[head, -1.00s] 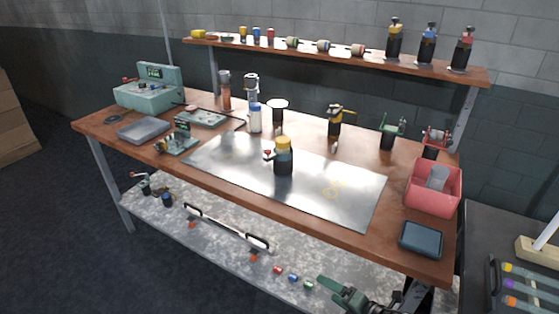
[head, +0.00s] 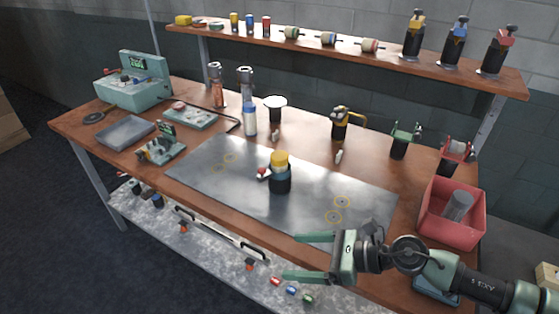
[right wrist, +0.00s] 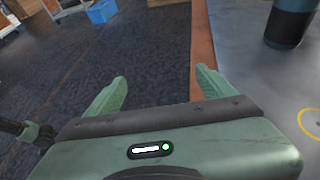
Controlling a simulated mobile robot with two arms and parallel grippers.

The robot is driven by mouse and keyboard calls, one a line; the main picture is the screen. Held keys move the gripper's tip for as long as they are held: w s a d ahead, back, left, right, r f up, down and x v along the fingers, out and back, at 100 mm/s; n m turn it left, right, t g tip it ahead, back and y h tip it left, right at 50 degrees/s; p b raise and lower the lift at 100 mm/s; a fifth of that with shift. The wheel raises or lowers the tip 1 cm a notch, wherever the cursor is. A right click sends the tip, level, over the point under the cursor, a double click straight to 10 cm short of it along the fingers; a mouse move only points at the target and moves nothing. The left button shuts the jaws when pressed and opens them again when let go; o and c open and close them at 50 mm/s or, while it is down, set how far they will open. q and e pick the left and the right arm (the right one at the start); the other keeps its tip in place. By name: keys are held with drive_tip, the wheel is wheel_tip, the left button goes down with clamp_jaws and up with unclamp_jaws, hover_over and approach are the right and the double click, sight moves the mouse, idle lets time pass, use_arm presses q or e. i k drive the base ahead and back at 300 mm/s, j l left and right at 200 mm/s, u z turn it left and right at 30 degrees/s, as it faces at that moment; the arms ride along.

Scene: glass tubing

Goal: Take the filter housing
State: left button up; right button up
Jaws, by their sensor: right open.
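A dark cylinder with a yellow cap and a small red-tipped side fitting (head: 280,175) stands upright on the metal sheet; it looks like the filter housing, but I cannot be sure. The lower part of a dark cylinder (right wrist: 288,25) shows at the top right of the right wrist view, probably the same one. My right gripper (head: 295,257) is open and empty at the table's front edge, in front of the cylinder and apart from it. Its fingers (right wrist: 160,80) point over the floor beside the table edge. A dark and green part, apparently my left gripper (right wrist: 38,133), shows small; its jaws are unclear.
The metal sheet (head: 220,175) is mostly clear around the cylinder. A red bin (head: 435,225) with a grey cylinder is at the right. Several bottles and holders stand behind, and a grey tray (head: 125,133) lies left. Black canisters (head: 412,42) stand on the raised shelf (head: 350,55).

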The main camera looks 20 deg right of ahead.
sight(280, 184)
drive_tip(key=i+l, duration=0.2)
drive_tip(key=i, duration=0.2)
drive_tip(key=i+l, duration=0.25)
drive_tip(key=i, duration=0.15)
